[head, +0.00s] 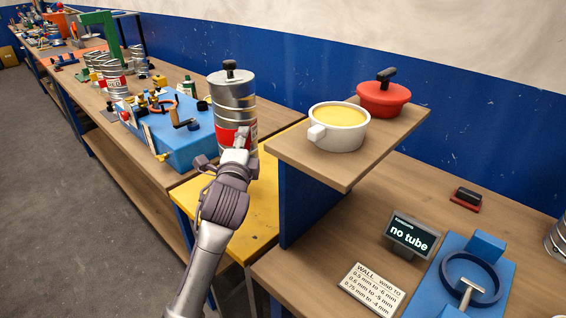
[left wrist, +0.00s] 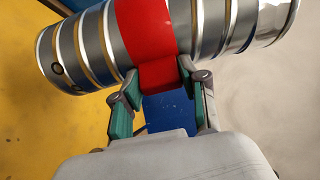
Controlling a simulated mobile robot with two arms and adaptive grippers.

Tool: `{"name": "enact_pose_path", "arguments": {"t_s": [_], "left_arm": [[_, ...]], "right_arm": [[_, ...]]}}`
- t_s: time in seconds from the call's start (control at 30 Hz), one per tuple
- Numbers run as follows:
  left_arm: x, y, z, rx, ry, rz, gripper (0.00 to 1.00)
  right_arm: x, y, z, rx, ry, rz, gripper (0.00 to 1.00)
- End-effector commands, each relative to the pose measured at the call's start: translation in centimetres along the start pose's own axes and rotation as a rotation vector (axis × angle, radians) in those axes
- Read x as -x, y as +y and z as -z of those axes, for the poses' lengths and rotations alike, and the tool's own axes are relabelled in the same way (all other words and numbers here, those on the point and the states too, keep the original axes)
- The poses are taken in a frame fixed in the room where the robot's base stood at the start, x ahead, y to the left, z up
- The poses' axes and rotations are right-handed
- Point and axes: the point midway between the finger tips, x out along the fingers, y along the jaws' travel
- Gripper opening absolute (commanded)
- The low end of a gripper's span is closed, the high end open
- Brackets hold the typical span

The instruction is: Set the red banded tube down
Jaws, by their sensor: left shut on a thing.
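The red banded tube (head: 233,92) is a silvery ribbed spiral duct with a red band and a dark knob on top. It is upright above the yellow-topped stand (head: 257,207); I cannot tell whether its base touches. My left gripper (head: 240,140) is shut on it at the red band. In the left wrist view the tube (left wrist: 95,45) crosses the top, its red band (left wrist: 145,40) between the fingers of my left gripper (left wrist: 163,90). The tube's lower part is partly hidden by my gripper in the head view. My right gripper is not in view.
A blue box (head: 185,145) with tools stands on the bench left of the tube. A raised shelf (head: 345,170) at right holds a white cup (head: 338,132) and a red pot (head: 383,98). A display reading "no tube" (head: 410,235) stands near a blue fixture (head: 500,285).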

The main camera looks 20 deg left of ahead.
Motion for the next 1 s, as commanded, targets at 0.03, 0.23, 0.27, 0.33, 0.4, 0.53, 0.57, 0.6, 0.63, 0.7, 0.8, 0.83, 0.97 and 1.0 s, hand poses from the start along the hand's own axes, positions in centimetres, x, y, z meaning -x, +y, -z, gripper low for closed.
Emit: {"name": "enact_pose_path", "arguments": {"t_s": [0.03, 0.23, 0.27, 0.33, 0.4, 0.53, 0.57, 0.6, 0.63, 0.7, 0.8, 0.83, 0.97, 1.0], "left_arm": [[0.1, 0.8, 0.0, 0.0, 0.0, -0.001, 0.0], [0.1, 4.3, 0.0, 0.001, 0.0, -0.001, 0.0], [0.1, 4.7, 0.0, 0.0, 0.0, -0.001, 0.0], [0.1, 5.3, 0.0, 0.0, 0.0, 0.002, 0.0], [0.1, 5.8, 0.0, 0.0, 0.0, 0.003, 0.0], [0.1, 7.5, 0.0, 0.0, 0.0, -0.001, 0.0], [0.1, 7.9, 0.0, 0.001, 0.0, -0.001, 0.0], [0.1, 8.4, 0.0, 0.002, 0.0, 0.0, 0.0], [0.1, 8.8, 0.0, 0.001, 0.001, 0.001, 0.0], [0.1, 9.3, 0.0, 0.0, 0.0, 0.002, 0.0], [0.1, 9.4, 0.0, 0.0, 0.001, 0.005, 0.0], [0.1, 9.3, 0.0, 0.0, 0.001, 0.005, 0.0], [0.1, 9.3, 0.0, 0.0, 0.001, 0.005, 0.0], [0.1, 9.4, 0.0, 0.0, 0.001, 0.005, 0.0]], "right_arm": [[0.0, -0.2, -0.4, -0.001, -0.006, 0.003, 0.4], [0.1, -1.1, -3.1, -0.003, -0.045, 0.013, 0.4], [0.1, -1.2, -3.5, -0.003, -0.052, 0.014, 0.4], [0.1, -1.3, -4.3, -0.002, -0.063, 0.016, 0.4], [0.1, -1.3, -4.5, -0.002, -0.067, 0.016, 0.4], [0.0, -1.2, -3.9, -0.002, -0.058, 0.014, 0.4], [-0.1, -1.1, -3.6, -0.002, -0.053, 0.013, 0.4], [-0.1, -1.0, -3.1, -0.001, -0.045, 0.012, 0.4], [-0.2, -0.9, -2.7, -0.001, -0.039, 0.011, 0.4], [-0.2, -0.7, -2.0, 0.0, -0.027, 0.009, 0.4], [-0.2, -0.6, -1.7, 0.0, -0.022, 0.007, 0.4], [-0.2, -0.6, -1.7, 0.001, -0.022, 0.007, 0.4], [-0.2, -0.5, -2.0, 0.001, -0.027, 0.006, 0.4], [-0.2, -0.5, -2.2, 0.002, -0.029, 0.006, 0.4]]}}
